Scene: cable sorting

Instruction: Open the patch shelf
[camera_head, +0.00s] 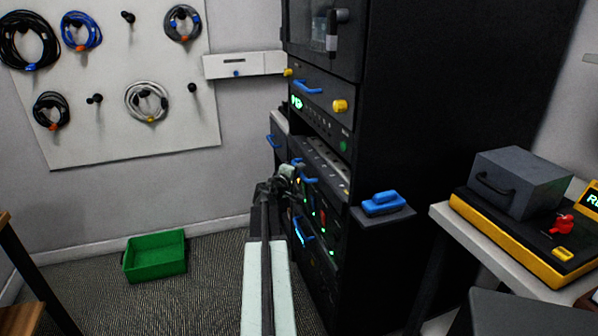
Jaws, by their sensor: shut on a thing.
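The black equipment rack (420,120) stands right of centre, with several units and blue handles on its front. A grey shelf-like unit (324,163) with a row of small details shows below the green-lit unit, and its top is partly in view. It appears to sit forward of the opening above it. My gripper (287,172) is at the left end of this unit's front, by a small blue handle (298,161). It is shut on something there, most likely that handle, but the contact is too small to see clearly. My arm hides part of the lower rack front.
A green bin (155,257) sits on the carpet at left. Coiled cables hang on the white wall board (115,80). A blue object rests on a small ledge (382,216) on the rack's side. A table (440,212) with a grey box stands at right.

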